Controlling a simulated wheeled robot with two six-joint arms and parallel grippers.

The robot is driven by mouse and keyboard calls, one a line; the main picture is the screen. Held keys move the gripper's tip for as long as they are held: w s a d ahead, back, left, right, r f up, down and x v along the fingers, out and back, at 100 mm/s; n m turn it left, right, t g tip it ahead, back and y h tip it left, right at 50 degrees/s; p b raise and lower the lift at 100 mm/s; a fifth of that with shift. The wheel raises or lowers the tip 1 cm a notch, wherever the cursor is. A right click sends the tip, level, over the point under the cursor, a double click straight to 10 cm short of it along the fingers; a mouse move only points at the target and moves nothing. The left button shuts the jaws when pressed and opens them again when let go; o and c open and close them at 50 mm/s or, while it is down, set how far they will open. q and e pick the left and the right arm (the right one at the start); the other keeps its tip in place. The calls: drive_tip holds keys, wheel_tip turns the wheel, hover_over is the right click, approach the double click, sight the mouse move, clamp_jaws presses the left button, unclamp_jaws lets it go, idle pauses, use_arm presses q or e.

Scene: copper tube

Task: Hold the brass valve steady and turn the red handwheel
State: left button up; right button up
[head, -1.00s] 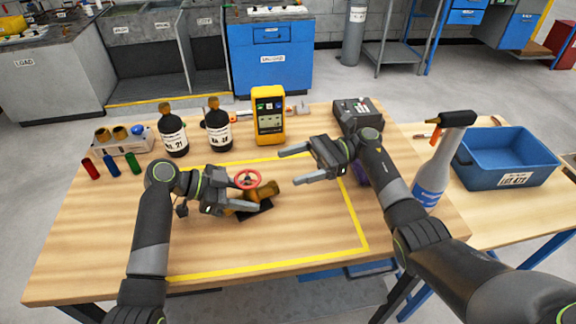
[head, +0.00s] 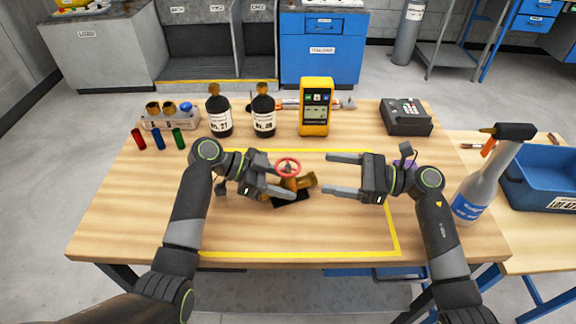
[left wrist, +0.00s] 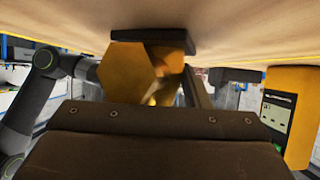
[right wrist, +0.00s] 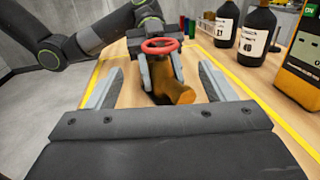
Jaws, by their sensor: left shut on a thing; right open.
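The brass valve (head: 304,182) sits on a small black base (head: 292,199) inside the yellow outline on the table. Its red handwheel (head: 287,167) is on top. My left gripper (head: 284,183) is shut on the valve body from the left. In the left wrist view the hexagonal brass end (left wrist: 142,74) fills the space before the jaws. My right gripper (head: 343,174) is open and empty, to the right of the valve, pointing at it. In the right wrist view the handwheel (right wrist: 160,46) and valve (right wrist: 174,92) lie between and beyond the open fingers (right wrist: 158,85).
Two dark bottles (head: 219,115) (head: 264,115) and a yellow meter (head: 316,107) stand behind the valve. A dark box (head: 406,117) is at the back right. A spray bottle (head: 478,187) and blue bin (head: 545,178) are at the right. The table front is clear.

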sight(288, 165)
drive_tip(key=a, duration=0.3)
drive_tip(key=w+a, duration=0.1)
drive_tip(key=a, duration=0.3)
drive_tip(key=w+a, duration=0.1)
drive_tip(key=a, duration=0.2)
drive_tip(key=shift+a, duration=0.3)
drive_tip(key=shift+c, duration=0.5)
drive_tip(key=c, duration=0.9)
drive_tip(key=shift+n+g, duration=1.2)
drive_tip(key=shift+g, duration=0.7)
drive_tip(key=shift+n+g, duration=1.2)
drive_tip(key=shift+g, duration=0.7)
drive_tip(key=shift+s, duration=0.1)
drive_tip(key=o, duration=1)
drive_tip(key=v, duration=1.2)
drive_tip(key=shift+r, duration=0.2)
